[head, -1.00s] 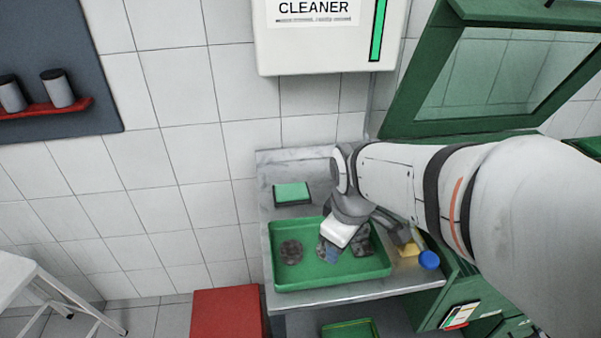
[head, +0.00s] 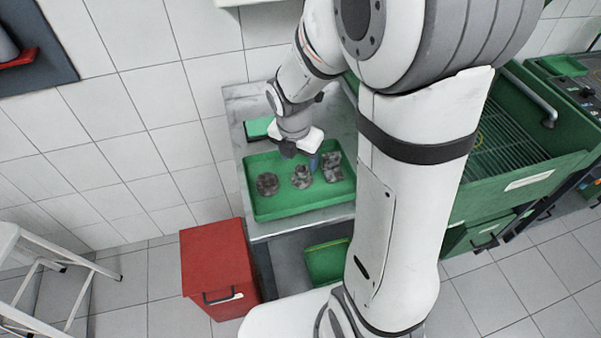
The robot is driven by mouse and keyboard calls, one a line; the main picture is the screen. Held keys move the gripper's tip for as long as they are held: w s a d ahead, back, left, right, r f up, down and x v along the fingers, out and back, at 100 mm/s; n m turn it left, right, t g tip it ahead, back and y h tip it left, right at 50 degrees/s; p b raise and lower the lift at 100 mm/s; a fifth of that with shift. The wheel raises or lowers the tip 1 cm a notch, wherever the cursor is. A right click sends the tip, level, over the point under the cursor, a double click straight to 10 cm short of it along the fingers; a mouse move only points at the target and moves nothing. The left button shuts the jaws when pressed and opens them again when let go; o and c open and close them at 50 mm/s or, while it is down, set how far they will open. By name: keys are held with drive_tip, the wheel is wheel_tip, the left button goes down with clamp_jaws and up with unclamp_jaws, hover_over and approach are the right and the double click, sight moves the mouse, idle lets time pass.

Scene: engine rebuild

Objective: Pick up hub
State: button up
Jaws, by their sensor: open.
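Three grimy grey-brown metal parts lie in a green tray (head: 262,212) on the metal bench. The left part (head: 268,184) is round and flat. The middle part (head: 302,177) is lumpy and roundish, and the right part (head: 332,168) is more irregular. I cannot tell for certain which is the hub. My gripper (head: 300,158) is open and points down over the back of the tray, closest to the middle part. It holds nothing that I can see. Its height above the part is hard to judge.
A green pad (head: 258,127) lies behind the tray. A green cabinet (head: 528,180) is at right. A green tray (head: 326,262) is under the bench.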

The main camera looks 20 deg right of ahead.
sight(301, 169)
drive_tip(key=f, duration=0.3)
drive_tip(key=shift+s+d+f, duration=0.1)
drive_tip(key=shift+d+f, duration=0.25)
drive_tip(key=shift+f, duration=0.65)
drive_tip(key=shift+c, duration=0.3)
drive_tip(key=shift+r, duration=0.1)
drive_tip(key=c, duration=1.2)
